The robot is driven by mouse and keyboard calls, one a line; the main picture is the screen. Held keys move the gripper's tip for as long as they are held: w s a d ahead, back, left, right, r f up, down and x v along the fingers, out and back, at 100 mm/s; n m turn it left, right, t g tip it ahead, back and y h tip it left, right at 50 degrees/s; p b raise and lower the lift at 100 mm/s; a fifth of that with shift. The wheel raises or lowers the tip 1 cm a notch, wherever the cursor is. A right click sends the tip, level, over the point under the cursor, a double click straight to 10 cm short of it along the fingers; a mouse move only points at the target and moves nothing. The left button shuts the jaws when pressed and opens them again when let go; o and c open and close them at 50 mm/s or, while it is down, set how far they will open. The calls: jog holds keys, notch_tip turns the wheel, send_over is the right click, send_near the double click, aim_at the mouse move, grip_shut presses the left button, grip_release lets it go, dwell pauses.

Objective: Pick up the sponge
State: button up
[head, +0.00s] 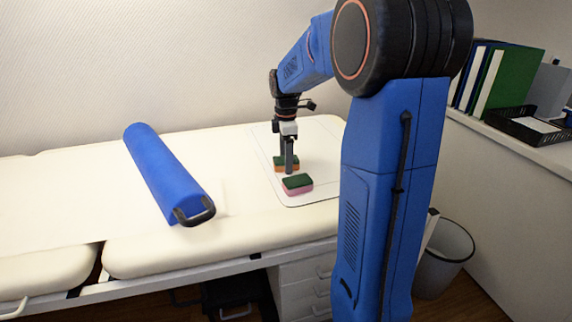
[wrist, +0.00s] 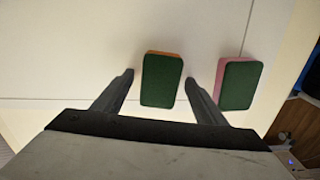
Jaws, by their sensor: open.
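Two sponges with dark green tops lie close together on a thin white board (head: 322,147) on the padded couch. The orange-sided sponge (head: 280,168) is partly hidden behind my gripper (head: 289,172) in the head view. The pink-sided sponge (head: 298,184) lies nearer the couch's front edge. In the wrist view, my gripper (wrist: 159,78) is open, with one finger on each side of the orange-sided sponge (wrist: 161,80). Gaps show between the fingers and that sponge. The pink-sided sponge (wrist: 240,85) is just outside the right finger. I cannot tell the fingertips' exact height.
A blue bolster (head: 165,172) lies on the cream couch (head: 70,190) to the left. Binders (head: 500,78) and a black tray (head: 525,125) stand on a shelf at right. A waste bin (head: 445,255) stands on the floor. The couch between bolster and board is clear.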

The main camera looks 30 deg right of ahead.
jog(key=shift+c, duration=0.6)
jog(key=c, duration=1)
notch_tip(320, 180, up, 10)
jog(key=shift+o, duration=0.3)
